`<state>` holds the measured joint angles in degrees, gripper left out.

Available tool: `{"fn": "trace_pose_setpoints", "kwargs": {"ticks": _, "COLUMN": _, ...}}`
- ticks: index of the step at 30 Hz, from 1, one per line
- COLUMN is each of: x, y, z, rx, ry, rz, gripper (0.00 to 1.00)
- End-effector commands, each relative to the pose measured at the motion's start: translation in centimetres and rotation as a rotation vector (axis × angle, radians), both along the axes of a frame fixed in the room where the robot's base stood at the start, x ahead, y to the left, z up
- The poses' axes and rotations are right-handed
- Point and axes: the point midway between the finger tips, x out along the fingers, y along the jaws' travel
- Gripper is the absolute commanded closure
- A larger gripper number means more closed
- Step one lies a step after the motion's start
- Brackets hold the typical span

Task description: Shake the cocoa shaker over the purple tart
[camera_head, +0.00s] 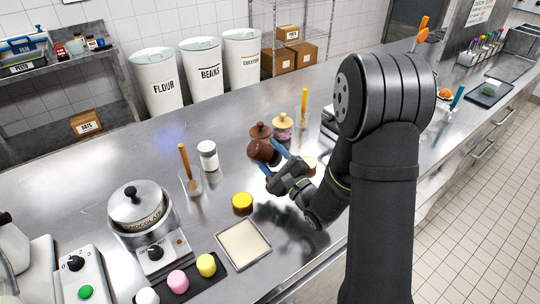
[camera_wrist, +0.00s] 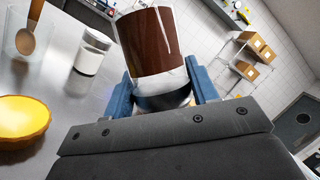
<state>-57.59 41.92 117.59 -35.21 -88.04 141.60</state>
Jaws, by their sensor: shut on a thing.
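My gripper (camera_head: 275,160) has blue fingers and is shut on the brown cocoa shaker (camera_head: 261,151), which it holds above the counter, tilted in the head view. In the wrist view the shaker (camera_wrist: 152,42) stands out between the two fingers (camera_wrist: 160,98), with a pale band near them. I cannot make out a purple tart in either view; my arm and gripper hide part of the counter. A yellow tart (camera_head: 242,201) lies on the counter to the lower left of the gripper, and it shows in the wrist view (camera_wrist: 22,118). Another yellowish tart (camera_head: 309,162) is partly hidden behind the gripper.
A white jar (camera_head: 208,155) and a spoon container (camera_head: 190,184) are to the left. A pale square tray (camera_head: 243,246) lies in front.

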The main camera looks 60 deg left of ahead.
Motion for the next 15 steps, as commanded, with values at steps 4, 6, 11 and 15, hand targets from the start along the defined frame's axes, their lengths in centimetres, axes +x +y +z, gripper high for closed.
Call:
{"fn": "trace_pose_setpoints", "kwargs": {"ticks": 4, "x": 0.0, "y": 0.0, "z": -1.0, "rx": 0.001, "ry": 0.001, "rz": 0.0, "gripper": 0.74}}
{"fn": "trace_pose_setpoints", "kwargs": {"ticks": 6, "x": 0.0, "y": 0.0, "z": -0.4, "rx": 0.004, "ry": -0.002, "rz": 0.0, "gripper": 0.74}}
{"fn": "trace_pose_setpoints", "kwargs": {"ticks": 11, "x": 0.0, "y": 0.0, "z": 1.1, "rx": 0.003, "ry": -0.001, "rz": 0.0, "gripper": 0.74}}
{"fn": "trace_pose_setpoints", "kwargs": {"ticks": 15, "x": 0.0, "y": 0.0, "z": -0.1, "rx": -0.002, "ry": 0.002, "rz": 0.0, "gripper": 0.74}}
